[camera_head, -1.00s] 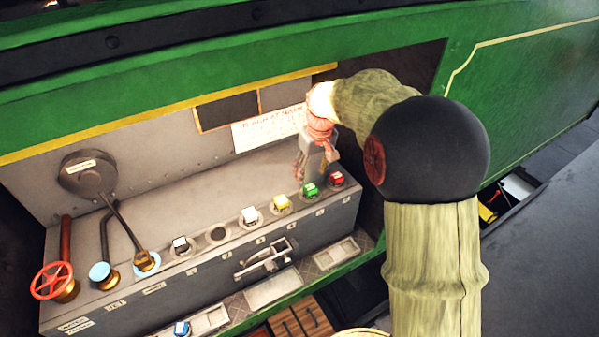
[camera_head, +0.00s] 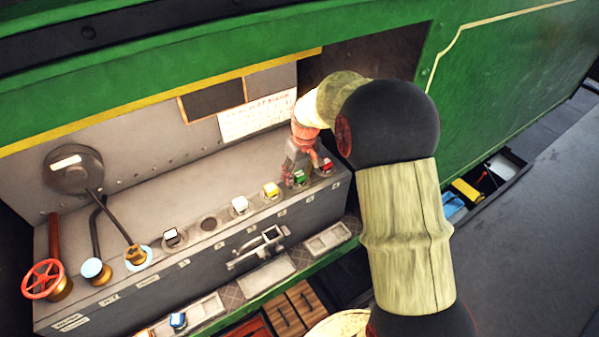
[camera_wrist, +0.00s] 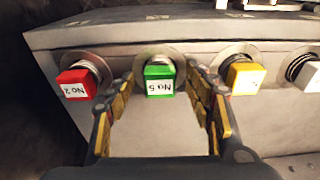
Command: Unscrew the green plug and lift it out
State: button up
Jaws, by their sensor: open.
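The green plug (camera_head: 299,178) sits in its socket on top of the grey box, toward the right end of the row. In the wrist view the green plug (camera_wrist: 160,79) shows a white label reading "No 5" and a threaded shank behind its head. My gripper (camera_head: 296,166) is over it from above. In the wrist view my open gripper (camera_wrist: 162,100) has one finger on each side of the green plug, with a visible gap on both sides. The jaws hold nothing.
A red plug (camera_wrist: 76,85) stands close outside one finger, and a yellow plug (camera_wrist: 242,77) close outside the other. A white plug (camera_wrist: 308,76) is farther right. An empty socket (camera_head: 208,224), valves and a red handwheel (camera_head: 43,279) lie to the left.

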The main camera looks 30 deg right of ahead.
jog(key=shift+c, duration=0.5)
grip_shut()
dwell(0.3)
jog(key=shift+n+y+b, duration=0.3)
jog(key=shift+n+b, duration=0.1)
jog(key=shift+n, duration=1.6)
jog(key=n, duration=0.2)
jog(key=shift+n+b, duration=0.4)
jog(key=shift+n+y, duration=0.3)
jog(key=shift+n, duration=0.3)
jog(key=shift+g, duration=0.3)
